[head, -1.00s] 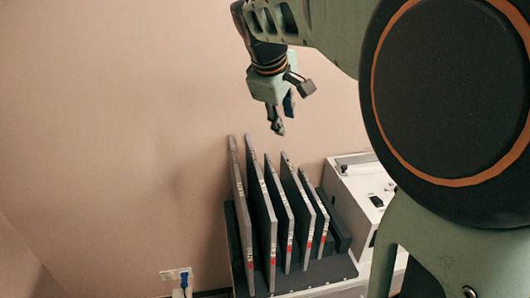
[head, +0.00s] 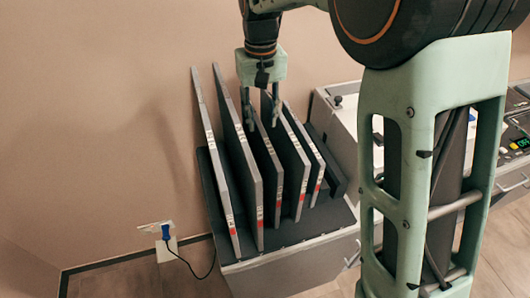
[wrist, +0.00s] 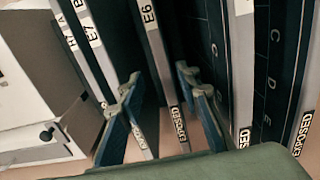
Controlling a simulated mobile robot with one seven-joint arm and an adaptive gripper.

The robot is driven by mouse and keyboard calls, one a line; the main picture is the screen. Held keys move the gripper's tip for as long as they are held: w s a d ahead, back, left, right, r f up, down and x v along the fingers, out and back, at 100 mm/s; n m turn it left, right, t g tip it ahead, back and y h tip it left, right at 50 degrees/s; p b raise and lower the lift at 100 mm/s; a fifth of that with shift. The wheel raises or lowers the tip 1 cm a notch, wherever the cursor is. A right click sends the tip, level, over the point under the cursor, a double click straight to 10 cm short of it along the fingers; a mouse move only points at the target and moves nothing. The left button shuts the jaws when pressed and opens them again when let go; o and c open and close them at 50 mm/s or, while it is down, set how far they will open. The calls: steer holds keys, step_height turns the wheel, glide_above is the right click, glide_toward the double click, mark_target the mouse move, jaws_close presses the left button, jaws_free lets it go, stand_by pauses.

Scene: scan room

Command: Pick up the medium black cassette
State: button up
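Several black cassettes with pale edges and red marks stand upright in a rack (head: 282,246). The two leftmost in the head view are tallest; those to their right are shorter. The third from the left (head: 266,165) is one of the shorter ones; it appears to be the one labelled E6 in the wrist view (wrist: 153,40). My gripper (head: 261,120) is open at the cassettes' upper edges. In the wrist view its fingers (wrist: 163,105) lie on either side of the E6 edge, apart from each other. I cannot tell whether either finger touches a cassette.
Neighbouring cassettes stand close on both sides, one labelled E7 (wrist: 88,50) and a larger one (wrist: 241,60). A white box-like unit (head: 334,112) stands right of the rack. The wall is behind, with an outlet and blue plug (head: 166,233) at lower left.

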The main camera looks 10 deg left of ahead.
mark_target(258, 140)
step_height(258, 140, down, 3)
steer(key=shift+f, duration=0.1)
steer(key=f, duration=0.2)
steer(key=a+f, duration=0.1)
steer(key=f, duration=0.1)
steer(key=shift+s, duration=0.1)
steer(key=shift+d+f, duration=0.1)
steer(key=shift+f, duration=0.5)
jaws_close()
steer(key=shift+r, duration=0.1)
